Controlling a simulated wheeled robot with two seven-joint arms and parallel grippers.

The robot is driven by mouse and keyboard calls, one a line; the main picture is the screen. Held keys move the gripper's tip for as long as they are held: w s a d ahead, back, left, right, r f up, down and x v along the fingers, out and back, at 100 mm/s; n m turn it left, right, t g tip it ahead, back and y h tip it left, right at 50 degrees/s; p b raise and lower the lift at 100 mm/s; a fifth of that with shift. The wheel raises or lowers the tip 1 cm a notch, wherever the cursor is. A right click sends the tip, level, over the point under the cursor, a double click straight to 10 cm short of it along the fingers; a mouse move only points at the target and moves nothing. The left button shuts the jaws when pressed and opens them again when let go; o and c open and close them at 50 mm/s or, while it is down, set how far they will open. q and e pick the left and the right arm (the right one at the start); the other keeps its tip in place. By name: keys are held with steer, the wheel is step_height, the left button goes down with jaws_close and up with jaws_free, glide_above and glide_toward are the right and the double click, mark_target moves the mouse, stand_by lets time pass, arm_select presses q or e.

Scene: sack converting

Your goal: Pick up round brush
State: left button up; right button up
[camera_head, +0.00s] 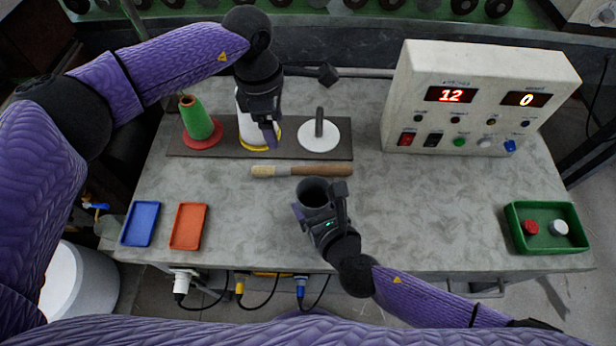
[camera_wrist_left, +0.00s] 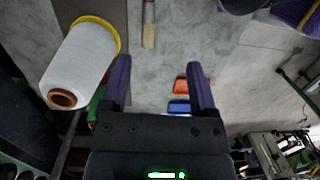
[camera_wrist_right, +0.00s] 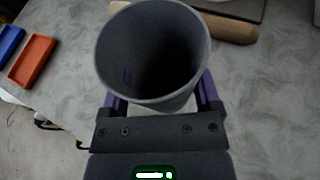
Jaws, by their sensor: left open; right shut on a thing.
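The round brush (camera_head: 300,171) lies on the grey table in front of the dark spool board, with a wooden handle and a pale end at the left. It also shows in the left wrist view (camera_wrist_left: 149,25). My left gripper (camera_head: 270,138) is open and empty, above and behind the brush, in front of the white spool. My right gripper (camera_head: 312,213) is shut on a dark grey cup (camera_wrist_right: 152,55), which is upright with its open mouth facing up and looks empty. The cup is in front of the brush, near the table's middle.
On the spool board (camera_head: 230,150) stand a green cone (camera_head: 196,120), a white spool (camera_wrist_left: 80,62) and a bare post on a white disc (camera_head: 319,137). A control box (camera_head: 470,100) stands at right. Blue (camera_head: 140,224) and orange (camera_head: 188,226) trays lie front left; a green bin (camera_head: 515,215) stands front right.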

arm_select(q)
steer(key=y, duration=0.1)
glide_toward(269, 168)
steer(key=shift+n, duration=0.4)
steer(key=f, duration=0.8)
steer(key=shift+s+d+f, duration=0.1)
steer(key=shift+d+f, duration=0.15)
steer(key=shift+f, duration=0.05)
steer(key=shift+s+a+f, duration=0.1)
steer(key=shift+s+f, duration=0.05)
steer(key=shift+f, duration=0.2)
steer(key=shift+c, duration=0.3)
jaws_close()
